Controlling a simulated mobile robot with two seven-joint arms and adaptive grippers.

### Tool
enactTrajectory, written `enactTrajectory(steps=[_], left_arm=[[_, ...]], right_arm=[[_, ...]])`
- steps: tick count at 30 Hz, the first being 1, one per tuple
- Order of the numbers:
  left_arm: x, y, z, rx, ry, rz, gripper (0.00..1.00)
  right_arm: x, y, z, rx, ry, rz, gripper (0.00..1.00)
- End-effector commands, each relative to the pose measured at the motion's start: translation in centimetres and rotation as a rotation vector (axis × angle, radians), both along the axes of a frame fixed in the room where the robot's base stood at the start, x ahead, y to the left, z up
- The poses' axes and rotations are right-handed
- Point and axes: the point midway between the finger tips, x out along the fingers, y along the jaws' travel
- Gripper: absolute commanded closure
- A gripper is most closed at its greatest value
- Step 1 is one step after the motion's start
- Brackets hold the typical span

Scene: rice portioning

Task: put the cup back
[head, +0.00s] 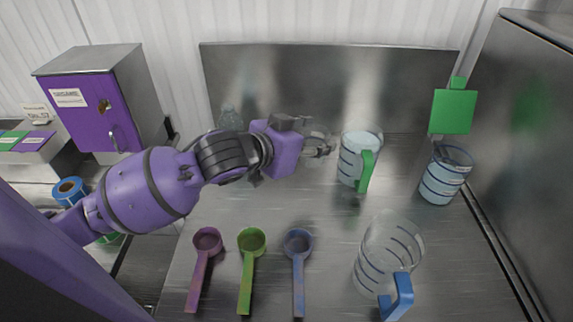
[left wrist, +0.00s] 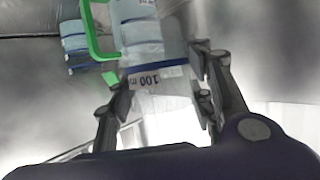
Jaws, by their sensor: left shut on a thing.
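My left gripper (head: 322,146) is shut on a small clear cup (head: 316,129) at the back middle of the steel counter. In the left wrist view the fingers (left wrist: 160,100) stand on either side of clear cup wall (left wrist: 165,100) with a dark blue band and an upside-down "100" mark. The fingers partly hide the cup in the head view. A striped measuring cup with a green handle (head: 350,160) stands just right of the gripper; its green handle also shows in the left wrist view (left wrist: 95,35). My right gripper is out of view.
A striped cup (head: 443,178) stands at right below a green panel (head: 453,111). A large clear jug with a blue handle (head: 388,255) stands at front right. Purple, green and blue scoops (head: 206,243) (head: 251,243) (head: 298,244) lie in front. A steel wall (head: 280,75) closes the back.

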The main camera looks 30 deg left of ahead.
Motion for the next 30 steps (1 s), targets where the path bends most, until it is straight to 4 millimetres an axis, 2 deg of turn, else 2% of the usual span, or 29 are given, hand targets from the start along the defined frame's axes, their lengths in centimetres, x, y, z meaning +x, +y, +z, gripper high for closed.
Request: enactTrajectory(steps=[5,8,15,18,24,30], left_arm=[[1.0,1.2,-0.3,-0.002,0.005,-0.012,0.81],[2.1,3.0,-1.1,-0.002,0.006,-0.008,0.81],[5.5,7.9,-3.7,-0.001,0.004,-0.008,0.81],[6.4,9.2,-5.9,-0.004,0.006,-0.01,0.81],[7.6,10.9,-8.4,-0.004,0.004,-0.012,0.81],[8.1,11.5,-9.2,-0.004,0.002,-0.012,0.81]], right_arm=[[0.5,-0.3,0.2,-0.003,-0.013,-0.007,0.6],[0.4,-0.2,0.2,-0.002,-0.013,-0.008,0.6],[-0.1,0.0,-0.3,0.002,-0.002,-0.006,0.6],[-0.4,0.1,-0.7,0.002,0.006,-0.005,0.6],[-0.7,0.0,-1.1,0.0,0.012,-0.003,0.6],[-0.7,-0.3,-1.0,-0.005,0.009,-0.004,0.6]])
